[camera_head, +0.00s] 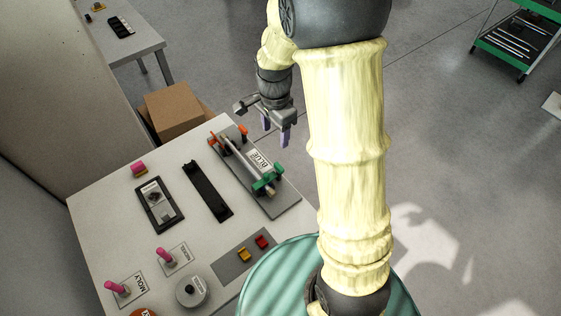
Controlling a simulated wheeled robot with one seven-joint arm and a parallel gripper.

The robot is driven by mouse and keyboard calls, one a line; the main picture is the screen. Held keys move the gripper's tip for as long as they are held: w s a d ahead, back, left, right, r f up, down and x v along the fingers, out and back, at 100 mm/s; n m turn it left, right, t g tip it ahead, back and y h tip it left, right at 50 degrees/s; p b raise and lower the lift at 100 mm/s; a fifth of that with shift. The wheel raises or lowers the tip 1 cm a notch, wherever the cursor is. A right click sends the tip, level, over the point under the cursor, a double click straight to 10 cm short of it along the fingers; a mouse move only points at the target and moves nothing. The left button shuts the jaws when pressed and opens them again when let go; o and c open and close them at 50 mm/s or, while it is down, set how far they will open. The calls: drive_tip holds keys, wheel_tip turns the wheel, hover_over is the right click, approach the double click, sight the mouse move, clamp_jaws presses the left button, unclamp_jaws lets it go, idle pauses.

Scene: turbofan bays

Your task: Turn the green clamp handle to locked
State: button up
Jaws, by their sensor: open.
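The green clamp (267,181) sits at the near end of a grey fixture plate (283,206) on the table. Its handle's position, locked or not, I cannot tell at this size. A grey cylindrical part with a white label (259,161) lies along the fixture between the green clamp and an orange clamp (219,143) at the far end. My gripper (275,137) is open, with its two fingers pointing down. In the picture it is above the far right side of the fixture, apart from the green clamp. No object shows between the fingers.
On the table are a black bar (207,191), a black-framed tray (149,216), pink-topped pegs on label plates (174,259), a grey round container (186,293), and a plate with yellow and red blocks (232,263). A cardboard box (174,112) stands behind the table.

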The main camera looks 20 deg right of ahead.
sight(279, 164)
drive_tip(key=f, duration=0.4)
drive_tip(key=f+p, duration=0.1)
drive_tip(key=f, duration=0.4)
drive_tip(key=d+f, duration=0.1)
drive_tip(key=f, duration=0.3)
drive_tip(key=shift+w+d+f+p, duration=0.1)
drive_tip(key=shift+f+p, duration=0.25)
drive_tip(key=shift+p, duration=0.05)
drive_tip(key=shift+f, duration=0.65)
drive_tip(key=shift+a+f, duration=0.15)
drive_tip(key=shift+a, duration=0.2)
drive_tip(key=shift+d, duration=0.1)
drive_tip(key=shift+c, duration=0.2)
drive_tip(key=shift+d, duration=0.1)
drive_tip(key=c, duration=0.9)
drive_tip(key=shift+d, duration=0.15)
drive_tip(key=shift+c, duration=0.3)
drive_tip(key=shift+w, duration=0.1)
